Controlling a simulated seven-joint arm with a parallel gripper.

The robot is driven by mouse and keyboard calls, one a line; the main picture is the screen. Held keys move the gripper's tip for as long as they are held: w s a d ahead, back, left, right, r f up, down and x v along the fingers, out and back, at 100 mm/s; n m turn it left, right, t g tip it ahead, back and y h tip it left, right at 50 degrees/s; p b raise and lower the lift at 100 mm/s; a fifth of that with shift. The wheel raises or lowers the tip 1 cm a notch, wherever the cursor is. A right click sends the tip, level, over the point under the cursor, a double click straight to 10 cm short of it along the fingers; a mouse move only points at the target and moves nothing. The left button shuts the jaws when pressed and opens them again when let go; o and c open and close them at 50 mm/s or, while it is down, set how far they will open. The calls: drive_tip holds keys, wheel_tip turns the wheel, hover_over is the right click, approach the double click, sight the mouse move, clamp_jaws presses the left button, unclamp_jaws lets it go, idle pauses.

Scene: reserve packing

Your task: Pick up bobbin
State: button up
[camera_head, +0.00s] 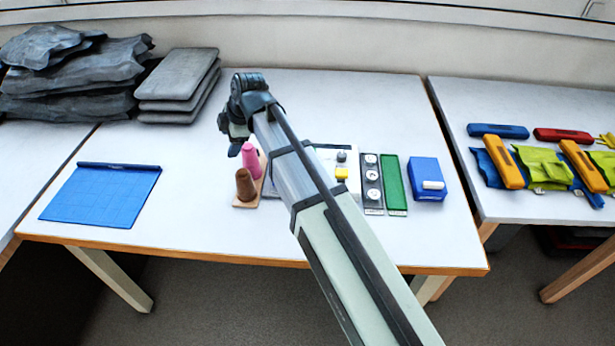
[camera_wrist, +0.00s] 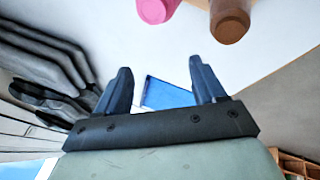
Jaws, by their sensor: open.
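Two bobbins stand upright on a small wooden base (camera_head: 237,204) near the middle of the table: a pink bobbin (camera_head: 250,158) and, in front of it, a brown bobbin (camera_head: 245,184). The wrist view shows the pink bobbin (camera_wrist: 156,9) and the brown bobbin (camera_wrist: 229,21) at its top edge, cut off by the frame. My gripper (camera_wrist: 160,65) is open, with nothing between its fingers, and apart from both bobbins. In the head view my gripper (camera_head: 236,142) is above and to the left of the pink bobbin.
A blue mat (camera_head: 102,196) lies at the left. Grey stacked pads (camera_head: 180,80) and bags stand behind it. Right of the bobbins are a grey strip with dials (camera_head: 371,185), a green strip (camera_head: 393,186) and a blue box (camera_head: 427,182). My arm crosses the table's middle.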

drive_tip(key=s+d+r+m+g+h, duration=0.1)
drive_tip(key=d+r+m+h, duration=0.1)
drive_tip(key=d, duration=0.9)
drive_tip(key=s+d+r+m+g+h, duration=0.1)
drive_tip(key=d+h, duration=0.2)
drive_tip(key=d, duration=0.8)
drive_tip(key=f, duration=0.8)
drive_tip(key=shift+w, duration=0.25)
drive_tip(key=shift+w+f, duration=0.2)
drive_tip(key=shift+f, duration=1.15)
drive_tip(key=shift+w+f, duration=0.2)
drive_tip(key=shift+f, duration=1.1)
drive_tip(key=c, duration=1.1)
drive_tip(key=shift+r, duration=0.1)
